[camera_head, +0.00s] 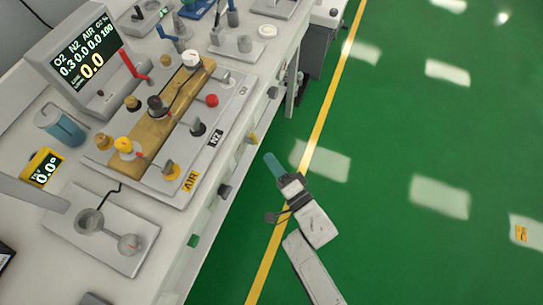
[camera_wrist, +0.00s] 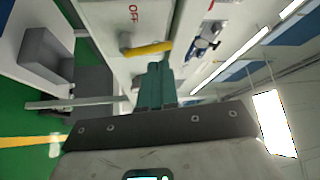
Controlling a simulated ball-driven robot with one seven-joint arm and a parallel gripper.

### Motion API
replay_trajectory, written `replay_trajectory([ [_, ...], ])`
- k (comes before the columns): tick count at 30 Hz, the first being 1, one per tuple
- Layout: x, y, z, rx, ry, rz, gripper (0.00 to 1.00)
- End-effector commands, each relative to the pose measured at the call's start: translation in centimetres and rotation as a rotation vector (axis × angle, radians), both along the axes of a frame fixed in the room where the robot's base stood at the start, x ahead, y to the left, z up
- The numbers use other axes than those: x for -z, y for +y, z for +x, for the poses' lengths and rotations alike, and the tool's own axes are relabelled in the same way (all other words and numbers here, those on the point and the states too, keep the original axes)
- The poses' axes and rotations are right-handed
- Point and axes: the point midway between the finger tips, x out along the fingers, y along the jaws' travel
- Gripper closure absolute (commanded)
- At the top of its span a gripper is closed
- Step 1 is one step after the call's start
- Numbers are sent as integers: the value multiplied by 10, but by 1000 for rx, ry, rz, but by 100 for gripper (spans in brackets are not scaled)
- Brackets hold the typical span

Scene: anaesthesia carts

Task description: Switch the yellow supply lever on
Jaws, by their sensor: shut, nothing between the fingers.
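The yellow supply lever (camera_head: 251,138) sticks out from the front face of the white cart in the head view. In the wrist view the yellow lever (camera_wrist: 148,49) lies nearly crosswise, with a red OFF label (camera_wrist: 134,12) on the panel above its left end. My gripper (camera_head: 269,158) is in front of the cart, just below and right of the lever in the head view. Its teal fingers are shut and empty. In the wrist view my gripper (camera_wrist: 154,68) has its fingertips just under the lever's middle; I cannot tell whether they touch it.
Dark levers (camera_head: 224,191) and (camera_head: 273,92) and a green lever (camera_head: 193,240) line the same front face. A panel with knobs (camera_head: 211,100) and a monitor (camera_head: 90,62) stand on the cart top. Green floor (camera_head: 400,170) to the right is open.

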Motion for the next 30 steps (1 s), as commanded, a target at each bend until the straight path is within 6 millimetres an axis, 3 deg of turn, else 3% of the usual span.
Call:
replay_trajectory([
  [16,12,-46,-61,-1,1,-1,100],
  [30,12,-52,-68,-1,-1,-1,100],
])
